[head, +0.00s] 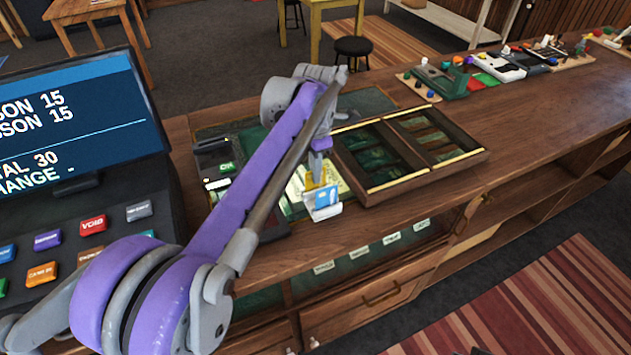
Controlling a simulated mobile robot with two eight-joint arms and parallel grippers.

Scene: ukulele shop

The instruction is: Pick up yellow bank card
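The yellow bank card (311,183) stands in a small white holder (325,213) on the wooden counter, behind a blue card (326,197). Only a small part of the yellow card shows. My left gripper (317,178) points down right above the cards, at the end of my purple and grey arm. Its fingertips are at or just above the yellow card's top edge. The fingers are small and seen edge-on, so I cannot tell whether they are open or touch the card. My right gripper is not in view.
A cash register (95,180) with a screen and coloured keys stands at the left. A wooden case with green compartments (400,150) lies right of the card holder. A card terminal (215,165) is partly behind my arm.

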